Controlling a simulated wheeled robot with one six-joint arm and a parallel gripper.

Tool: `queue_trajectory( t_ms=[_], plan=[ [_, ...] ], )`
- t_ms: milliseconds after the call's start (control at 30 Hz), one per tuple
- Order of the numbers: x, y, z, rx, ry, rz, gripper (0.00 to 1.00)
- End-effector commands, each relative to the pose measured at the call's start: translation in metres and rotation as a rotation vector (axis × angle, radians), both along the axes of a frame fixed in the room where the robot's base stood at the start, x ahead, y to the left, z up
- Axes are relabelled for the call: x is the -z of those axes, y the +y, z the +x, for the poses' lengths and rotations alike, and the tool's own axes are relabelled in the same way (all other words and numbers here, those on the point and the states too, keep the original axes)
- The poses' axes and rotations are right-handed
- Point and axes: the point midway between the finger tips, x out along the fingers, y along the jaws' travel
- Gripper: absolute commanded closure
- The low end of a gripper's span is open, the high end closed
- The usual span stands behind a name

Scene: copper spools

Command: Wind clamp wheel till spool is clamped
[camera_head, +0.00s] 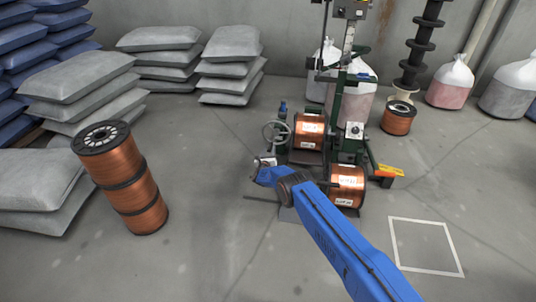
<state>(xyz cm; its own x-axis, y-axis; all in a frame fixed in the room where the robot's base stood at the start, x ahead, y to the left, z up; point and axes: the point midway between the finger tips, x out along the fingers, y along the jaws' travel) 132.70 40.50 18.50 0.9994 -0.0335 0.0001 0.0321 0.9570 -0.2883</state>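A grey hand wheel with spokes (276,133) sits at the left side of a dark green machine frame (352,108). A copper spool with a white label (308,130) lies on its side just right of the wheel. A second labelled copper spool (347,184) lies on its side nearer me, partly behind my blue arm. My gripper (263,162) is just below the wheel in the picture, at the end of the arm. It looks apart from the wheel, but its fingers are too small to read. Whether either spool is clamped I cannot tell.
Stacked copper spools (129,180) stand at left beside grey sacks (80,75). Another spool (398,118) stands right of the machine, near white bags (451,82). A white floor square (425,246) is empty. The floor at front left is clear.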

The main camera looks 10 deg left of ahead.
Motion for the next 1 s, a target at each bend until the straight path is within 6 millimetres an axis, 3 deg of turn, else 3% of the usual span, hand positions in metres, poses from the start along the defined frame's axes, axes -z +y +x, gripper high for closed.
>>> queue_trajectory(
  t_ms=[367,1000],
  plan=[
    [0.000,0.002,-0.034,-0.001,0.001,-0.001,0.61],
    [0.000,0.007,-0.145,-0.003,0.001,-0.002,0.61]
  ],
)
